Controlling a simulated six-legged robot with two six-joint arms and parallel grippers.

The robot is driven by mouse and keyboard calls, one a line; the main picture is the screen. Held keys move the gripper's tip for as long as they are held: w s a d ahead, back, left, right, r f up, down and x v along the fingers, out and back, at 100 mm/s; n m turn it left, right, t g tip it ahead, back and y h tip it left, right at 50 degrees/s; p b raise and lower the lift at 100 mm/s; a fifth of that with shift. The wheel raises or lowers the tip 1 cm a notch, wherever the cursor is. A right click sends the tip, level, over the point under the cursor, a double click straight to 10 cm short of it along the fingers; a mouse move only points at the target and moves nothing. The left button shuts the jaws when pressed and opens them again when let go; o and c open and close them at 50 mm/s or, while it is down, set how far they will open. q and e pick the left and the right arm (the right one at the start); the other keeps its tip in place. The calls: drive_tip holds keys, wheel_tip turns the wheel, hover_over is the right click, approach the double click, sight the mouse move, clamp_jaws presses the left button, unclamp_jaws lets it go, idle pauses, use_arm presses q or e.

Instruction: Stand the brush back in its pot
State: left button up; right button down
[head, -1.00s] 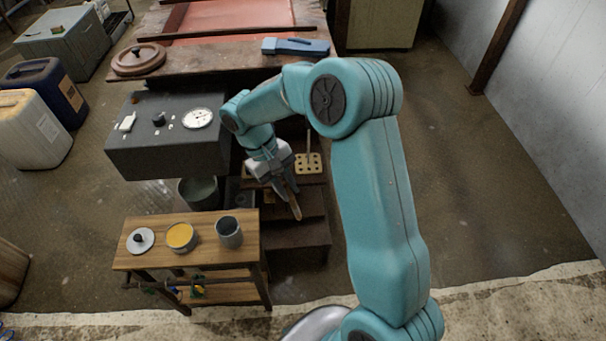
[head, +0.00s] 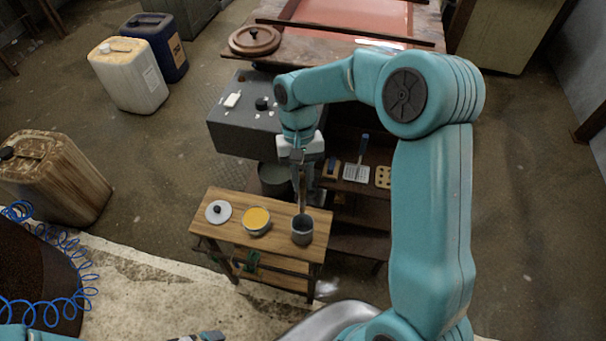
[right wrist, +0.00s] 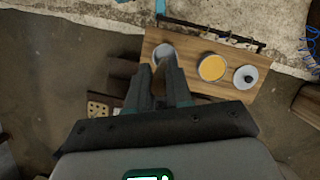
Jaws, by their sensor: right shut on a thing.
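The grey pot (head: 302,236) stands upright at the right end of the small wooden bench. It also shows in the right wrist view (right wrist: 160,50). My right gripper (head: 301,178) is shut on the brush (head: 303,198) and points down just behind and above the pot. The brush hangs nearly upright, its lower end overlapping the pot's mouth. I cannot tell whether the tip is inside or above the rim. In the right wrist view the brush (right wrist: 168,68) lies between the fingers, in line with the pot. A small part of my left gripper (head: 207,337) shows at the bottom edge.
On the bench (head: 283,227) stand an orange-filled bowl (head: 256,221) and a white knobbed lid (head: 218,212), left of the pot. A dark bucket (head: 274,181) is behind. Shelves with a slotted spatula (head: 356,172) and a holed block (head: 383,177) are at the right.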

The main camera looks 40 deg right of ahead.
sight(303, 205)
drive_tip(key=shift+d+f+b, duration=0.2)
drive_tip(key=shift+f+b, duration=0.3)
drive_tip(key=shift+f, duration=0.3)
wheel_tip(303, 205, down, 2)
drive_tip(key=shift+a+f+b, duration=0.1)
drive_tip(key=shift+b, duration=0.8)
wheel_tip(303, 205, down, 2)
drive_tip(key=shift+f+b, duration=0.1)
drive_tip(key=shift+b, duration=0.8)
drive_tip(key=shift+f+b, duration=2.1)
drive_tip(key=shift+f, duration=1.1)
